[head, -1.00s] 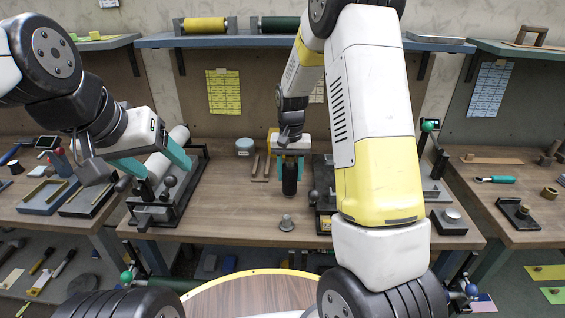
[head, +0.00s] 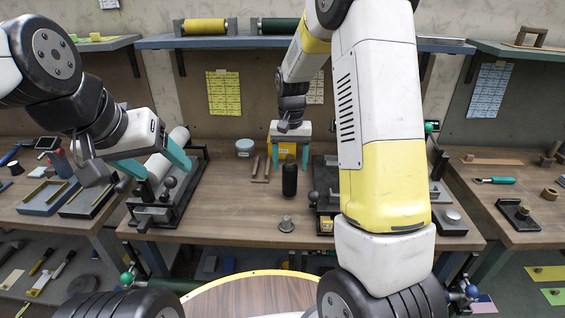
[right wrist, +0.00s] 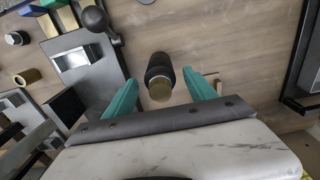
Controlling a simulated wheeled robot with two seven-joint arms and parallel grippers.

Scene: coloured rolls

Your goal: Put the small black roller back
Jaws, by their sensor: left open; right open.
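The small black roller (head: 290,177) stands upright on the middle of the workbench. In the right wrist view the black roller (right wrist: 160,74) shows its pale brass-coloured end, between and beyond the fingertips. My right gripper (head: 290,162) is open and empty, with its teal fingers just behind and above the roller; it also shows in the right wrist view (right wrist: 162,85).
A dark fixture (head: 325,190) stands right of the black roller, partly hidden by my right arm. A small grey metal piece (head: 286,223) stands in front. A blue shelf (head: 300,41) above holds yellow (head: 205,25) and dark green (head: 279,25) rolls.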

